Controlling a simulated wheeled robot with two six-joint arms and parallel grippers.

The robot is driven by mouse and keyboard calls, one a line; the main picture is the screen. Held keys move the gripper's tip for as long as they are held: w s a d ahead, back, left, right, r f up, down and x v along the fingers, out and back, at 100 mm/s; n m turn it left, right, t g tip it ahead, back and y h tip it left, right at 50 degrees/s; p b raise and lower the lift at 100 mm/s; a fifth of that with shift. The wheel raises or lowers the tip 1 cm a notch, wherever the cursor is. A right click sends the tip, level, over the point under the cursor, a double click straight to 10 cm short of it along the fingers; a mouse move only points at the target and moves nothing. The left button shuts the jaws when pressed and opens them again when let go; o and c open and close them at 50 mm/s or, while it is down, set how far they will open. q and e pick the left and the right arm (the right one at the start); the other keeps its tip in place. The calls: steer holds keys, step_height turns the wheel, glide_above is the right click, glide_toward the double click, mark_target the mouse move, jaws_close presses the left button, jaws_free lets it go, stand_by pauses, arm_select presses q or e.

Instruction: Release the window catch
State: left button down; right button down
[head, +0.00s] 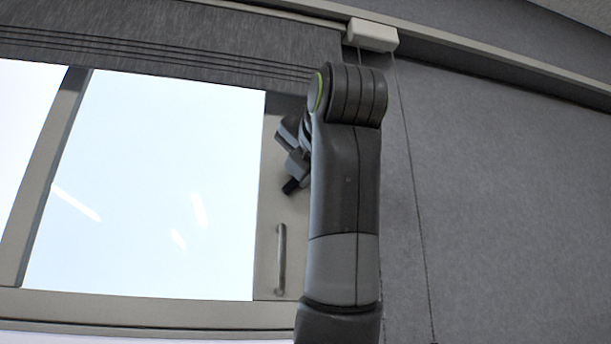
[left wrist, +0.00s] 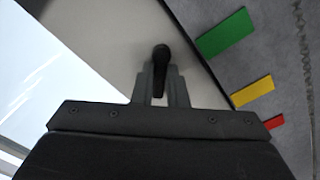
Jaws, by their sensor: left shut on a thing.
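The window catch (left wrist: 161,53) is a small black lever on the pale window frame, upright in the left wrist view. My left gripper (left wrist: 160,82) is shut on it, with one grey finger on each side of the lever. In the head view my left gripper (head: 297,162) is at the right side frame of the window, above the grey bar handle (head: 281,258). My forearm covers part of the frame and wall there. My right gripper is not in view.
The window pane (head: 160,190) is left of my arm, under a grey blind (head: 150,35). Green (left wrist: 224,34), yellow (left wrist: 253,91) and red (left wrist: 274,122) strips are on the grey wall right of the frame. A cord (head: 411,170) hangs right of my arm.

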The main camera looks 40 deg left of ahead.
arm_select(q)
steer(key=shift+s+a+r+m+b, duration=0.1)
steer(key=shift+r+m+b, duration=0.05)
steer(key=shift+m, duration=1.05)
steer(key=shift+s+r+m+b, duration=0.1)
steer(key=shift+r+m+b, duration=0.1)
steer(key=shift+m, duration=1)
steer(key=shift+a+r+m+b, duration=0.1)
steer(key=shift+m+b, duration=0.05)
steer(key=shift+m, duration=1.05)
steer(key=c, duration=1.4)
jaws_free()
steer(key=shift+d, duration=0.1)
steer(key=shift+c, duration=0.2)
steer(key=b+v, duration=0.3)
steer(key=v, duration=1.4)
steer(key=shift+s+b, duration=0.25)
steer(key=shift+b, duration=0.1)
